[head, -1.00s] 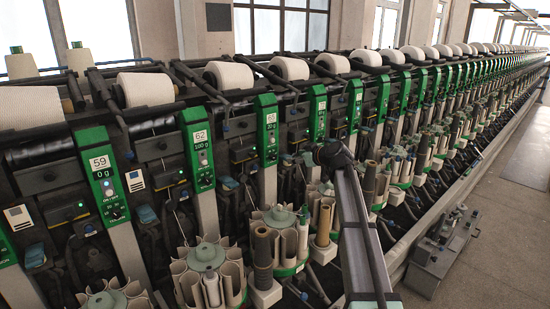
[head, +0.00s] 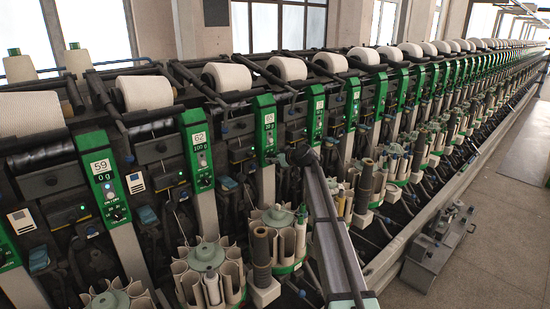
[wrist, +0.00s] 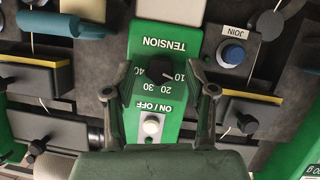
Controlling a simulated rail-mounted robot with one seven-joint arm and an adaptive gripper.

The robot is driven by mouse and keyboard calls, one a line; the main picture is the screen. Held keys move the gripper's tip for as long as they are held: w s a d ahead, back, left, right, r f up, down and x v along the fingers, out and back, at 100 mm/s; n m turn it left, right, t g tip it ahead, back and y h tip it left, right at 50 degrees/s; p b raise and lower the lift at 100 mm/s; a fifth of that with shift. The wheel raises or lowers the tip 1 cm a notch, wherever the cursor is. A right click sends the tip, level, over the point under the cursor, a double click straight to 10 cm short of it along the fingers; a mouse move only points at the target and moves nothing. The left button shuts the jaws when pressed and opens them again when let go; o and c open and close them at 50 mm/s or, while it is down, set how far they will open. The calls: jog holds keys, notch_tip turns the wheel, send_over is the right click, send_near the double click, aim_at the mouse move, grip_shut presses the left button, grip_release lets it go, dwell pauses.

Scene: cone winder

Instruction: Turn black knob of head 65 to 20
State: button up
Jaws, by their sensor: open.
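In the wrist view the green tension panel (wrist: 142,104) appears upside down. Its black knob (wrist: 153,73) sits between the numbers 10 and 40, with a light mark on its lower right side towards the 10. My gripper (wrist: 163,70) is open, one finger on each side of the panel, with the knob between the fingertips and no visible contact. A white ON/OFF button (wrist: 151,125) lies below the knob. In the head view, the panel that seems to read 65 (head: 264,127) is left of my arm's dark end (head: 301,156); its knob is too small to read there.
In the wrist view a blue JOIN button (wrist: 233,54) is to the right, and a smaller black knob (wrist: 247,123) is below it. In the head view, bobbin magazines (head: 208,255) stand along the machine front.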

grip_shut()
jog(key=shift+f+b, duration=0.1)
jog(key=shift+b, duration=0.4)
jog(key=m+g+y+b, duration=0.1)
jog(key=m+y+b, duration=0.1)
jog(key=m+b, duration=0.1)
jog(key=m+g+y+b, duration=0.1)
jog(key=m+y+b, duration=0.1)
jog(key=m+b, duration=0.1)
jog(key=shift+w+d+m+b, duration=0.2)
jog(key=shift+m+b, duration=0.1)
jog(key=shift+b, duration=0.25)
dwell(0.4)
